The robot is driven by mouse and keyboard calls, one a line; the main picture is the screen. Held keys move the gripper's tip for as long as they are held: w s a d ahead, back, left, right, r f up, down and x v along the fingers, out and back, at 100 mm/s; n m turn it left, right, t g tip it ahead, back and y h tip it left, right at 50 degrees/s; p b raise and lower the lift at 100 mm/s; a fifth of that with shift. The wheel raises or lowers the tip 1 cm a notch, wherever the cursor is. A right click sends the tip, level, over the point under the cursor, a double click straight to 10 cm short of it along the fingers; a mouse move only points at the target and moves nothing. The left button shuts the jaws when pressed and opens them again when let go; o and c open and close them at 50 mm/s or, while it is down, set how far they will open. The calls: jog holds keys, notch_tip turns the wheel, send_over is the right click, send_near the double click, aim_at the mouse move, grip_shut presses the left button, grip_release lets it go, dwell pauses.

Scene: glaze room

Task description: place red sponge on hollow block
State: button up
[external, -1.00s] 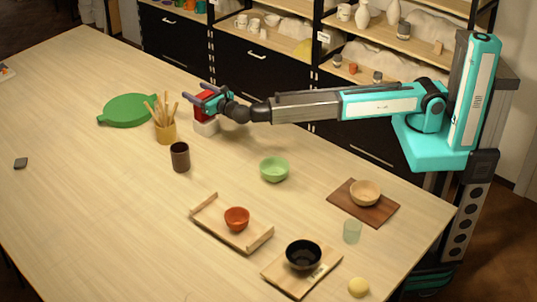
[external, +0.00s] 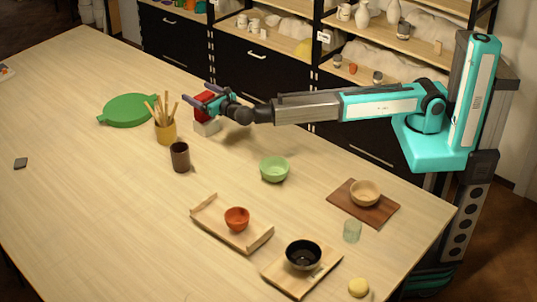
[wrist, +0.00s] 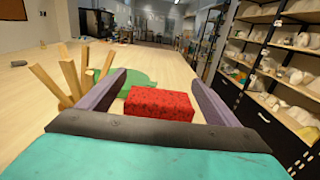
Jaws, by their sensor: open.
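The red sponge (external: 203,107) rests on top of the pale hollow block (external: 207,127) near the table's far edge. In the wrist view the red sponge (wrist: 159,103) lies between the two fingers, with a gap on each side. My gripper (external: 207,97) is open around the sponge, and its fingers also show in the wrist view (wrist: 160,92). The block is hidden in the wrist view, and the gripper partly covers the sponge in the external view.
A dark cup (external: 180,157) and a green bowl (external: 274,169) stand nearer. The table's left side is mostly clear.

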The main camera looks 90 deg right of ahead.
jog(key=b+v, duration=0.2)
jog(key=v, duration=0.8)
jog(key=shift+s+a, duration=0.2)
jog(key=shift+s, duration=0.05)
jog(key=shift+d+r, duration=0.1)
